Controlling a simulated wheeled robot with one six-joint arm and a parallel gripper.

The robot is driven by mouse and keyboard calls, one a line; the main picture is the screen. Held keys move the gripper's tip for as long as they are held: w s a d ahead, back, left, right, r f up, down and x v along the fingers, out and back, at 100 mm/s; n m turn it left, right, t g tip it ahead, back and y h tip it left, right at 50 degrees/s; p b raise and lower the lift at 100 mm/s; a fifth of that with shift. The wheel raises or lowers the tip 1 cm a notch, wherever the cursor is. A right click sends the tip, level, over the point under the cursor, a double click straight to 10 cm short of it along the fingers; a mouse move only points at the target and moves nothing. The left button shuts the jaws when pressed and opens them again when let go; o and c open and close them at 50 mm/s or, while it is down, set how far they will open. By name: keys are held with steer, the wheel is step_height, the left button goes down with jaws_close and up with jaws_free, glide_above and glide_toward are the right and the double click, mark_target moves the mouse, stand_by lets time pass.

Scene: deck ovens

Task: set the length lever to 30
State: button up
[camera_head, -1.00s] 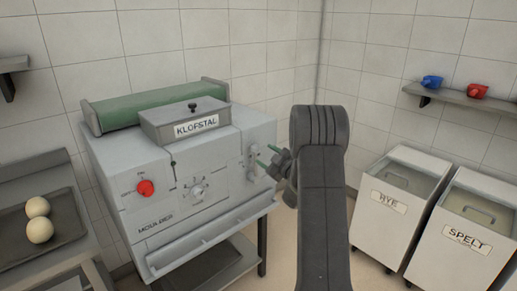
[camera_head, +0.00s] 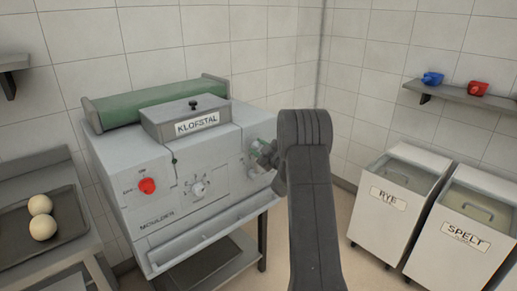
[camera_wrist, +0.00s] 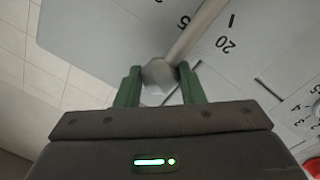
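The length lever shows in the wrist view as a pale rod (camera_wrist: 197,32) ending in a grey faceted knob (camera_wrist: 158,76). The rod crosses the scale between a mark "20" (camera_wrist: 225,43) and a mark ending in "5" (camera_wrist: 185,20), possibly partly covered. No "30" is readable. My gripper (camera_wrist: 160,72) has its green fingers on either side of the knob, very near or touching it; I cannot tell if they grip. In the head view my gripper (camera_head: 262,154) is at the right of the moulder's (camera_head: 215,165) front, hiding most of the lever.
A red switch (camera_head: 147,186) and a round numbered dial (camera_head: 198,188) are on the moulder's front, left of my gripper. Rye (camera_head: 388,199) and spelt (camera_head: 466,237) bins stand at the right. A dough tray (camera_head: 66,225) is at the left. Floor shows between moulder and bins.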

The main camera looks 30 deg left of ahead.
jaws_close()
steer(key=shift+w, duration=0.1)
steer(key=shift+w+d+m, duration=0.2)
steer(key=shift+w+m, duration=0.2)
steer(key=w+d+f+m+p, duration=0.1)
steer(key=w+d+f+m, duration=0.1)
steer(key=w+m, duration=0.3)
steer(key=shift+w+d+p, duration=0.2)
steer(key=shift+w+p, duration=0.1)
steer(key=shift+w, duration=0.1)
steer(key=o, duration=1.2)
jaws_free()
steer(key=shift+d, duration=0.1)
